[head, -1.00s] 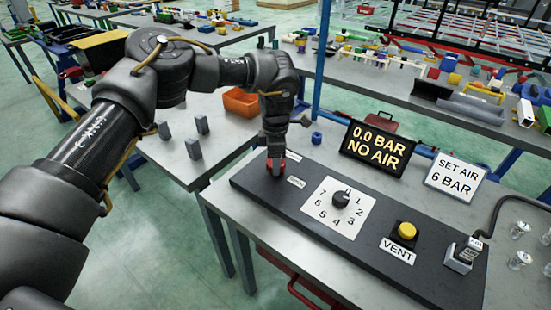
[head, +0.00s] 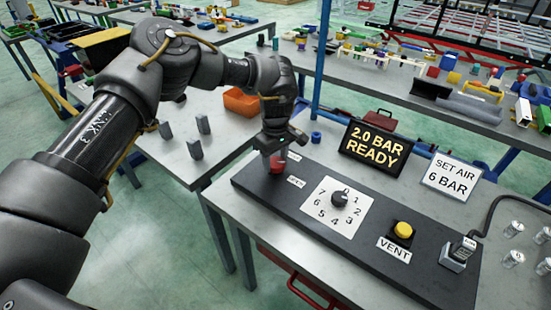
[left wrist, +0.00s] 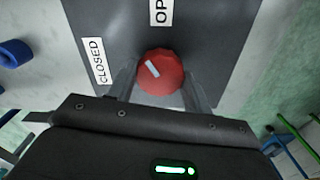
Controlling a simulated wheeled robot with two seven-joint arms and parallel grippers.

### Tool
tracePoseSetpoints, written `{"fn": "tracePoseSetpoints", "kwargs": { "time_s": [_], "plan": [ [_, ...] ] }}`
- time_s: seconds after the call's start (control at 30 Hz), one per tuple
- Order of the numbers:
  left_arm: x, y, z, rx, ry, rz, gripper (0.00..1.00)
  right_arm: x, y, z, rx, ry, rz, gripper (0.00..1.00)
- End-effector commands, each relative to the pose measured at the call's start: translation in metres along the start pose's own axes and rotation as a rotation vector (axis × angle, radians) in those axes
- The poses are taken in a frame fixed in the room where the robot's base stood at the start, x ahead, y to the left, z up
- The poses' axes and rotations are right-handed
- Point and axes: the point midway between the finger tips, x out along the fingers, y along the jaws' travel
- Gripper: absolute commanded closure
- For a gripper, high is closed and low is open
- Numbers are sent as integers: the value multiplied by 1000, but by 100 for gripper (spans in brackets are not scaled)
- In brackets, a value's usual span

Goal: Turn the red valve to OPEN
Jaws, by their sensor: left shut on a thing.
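The red valve (head: 277,166) is a small faceted knob at the left end of the dark panel (head: 262,190). It also shows in the left wrist view (left wrist: 166,80), with a white line on its top slanting toward the upper left. There the OPEN label (left wrist: 162,12) lies above the knob and the CLOSED label (left wrist: 97,60) to its left. My left gripper (left wrist: 160,88) is shut on the valve from above, one finger on each side. In the head view the gripper (head: 276,157) partly hides the valve. My right gripper is not in view.
The display (head: 376,146) reads 2.0 BAR READY. A numbered dial (head: 340,199), a yellow VENT button (head: 404,230) and an air hose fitting (head: 458,252) sit along the panel. An orange bin (head: 240,101) stands behind.

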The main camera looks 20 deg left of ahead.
Motion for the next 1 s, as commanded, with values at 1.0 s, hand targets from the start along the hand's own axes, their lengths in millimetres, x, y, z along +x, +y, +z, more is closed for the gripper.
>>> {"fn": "tracePoseSetpoints", "kwargs": {
  "time_s": [1.0],
  "plan": [
    [0,0,1,591,-1,0,73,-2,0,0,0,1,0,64]
  ]
}}
